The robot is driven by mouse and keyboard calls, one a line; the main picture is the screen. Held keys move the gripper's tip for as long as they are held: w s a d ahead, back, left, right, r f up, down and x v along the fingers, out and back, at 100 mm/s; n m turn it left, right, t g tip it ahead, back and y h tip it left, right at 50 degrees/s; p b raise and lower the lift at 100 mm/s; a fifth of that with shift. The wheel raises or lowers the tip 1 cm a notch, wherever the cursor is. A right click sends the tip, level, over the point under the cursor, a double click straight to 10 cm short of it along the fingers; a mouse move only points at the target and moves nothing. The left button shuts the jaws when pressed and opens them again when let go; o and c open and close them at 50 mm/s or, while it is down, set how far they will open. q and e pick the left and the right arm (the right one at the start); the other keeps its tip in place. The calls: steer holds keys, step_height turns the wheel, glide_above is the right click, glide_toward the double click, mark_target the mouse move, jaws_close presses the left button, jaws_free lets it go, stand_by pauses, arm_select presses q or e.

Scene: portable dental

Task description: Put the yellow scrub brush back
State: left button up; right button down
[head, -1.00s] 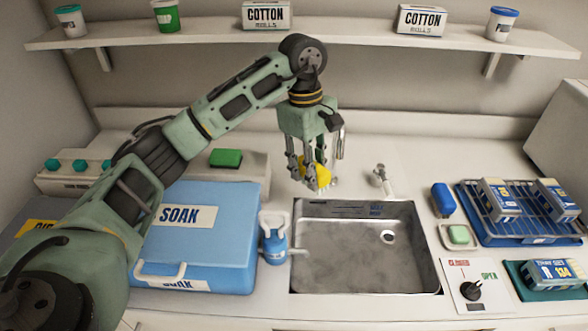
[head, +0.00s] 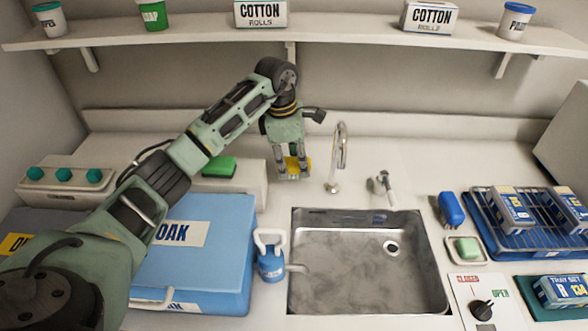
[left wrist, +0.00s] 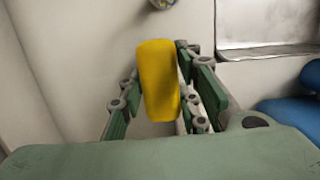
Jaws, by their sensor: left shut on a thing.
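The yellow scrub brush (head: 296,164) is between the fingers of my left gripper (head: 292,172), behind the sink and left of the faucet. In the left wrist view the brush (left wrist: 158,80) is a plain yellow block, upright in the picture between the fingers of the gripper (left wrist: 160,95). The gripper is shut on it. I cannot tell whether the brush touches the counter. My right gripper is not in view.
The sink (head: 365,262) is in front, with the faucet (head: 338,160) behind it. A green brush or sponge (head: 219,166) lies to the left, behind the blue SOAK box (head: 215,265). A blue brush (head: 451,208) and green soap (head: 467,247) are to the right. A shelf (head: 340,43) runs above.

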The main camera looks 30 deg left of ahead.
mark_target(294, 171)
arm_select(q)
step_height(294, 171, down, 2)
steer(key=shift+f, duration=0.45)
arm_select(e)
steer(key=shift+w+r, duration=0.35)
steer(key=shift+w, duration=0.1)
arm_select(q)
steer(key=shift+f, duration=0.1)
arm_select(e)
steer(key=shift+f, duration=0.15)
arm_select(q)
steer(key=o, duration=1.1)
steer(key=shift+r+p, duration=0.3)
steer(key=r+b, duration=0.1)
steer(key=r, duration=0.2)
steer(key=a+r, duration=0.1)
steer(key=r, duration=0.3)
steer(key=r+b, duration=0.1)
steer(key=r, duration=0.2)
steer(key=shift+s+a+r+b, duration=0.15)
steer(key=shift+s+a+b, duration=0.05)
steer(key=shift+s+b, duration=0.15)
steer(key=shift+s+r, duration=0.1)
steer(key=shift+r, duration=0.55)
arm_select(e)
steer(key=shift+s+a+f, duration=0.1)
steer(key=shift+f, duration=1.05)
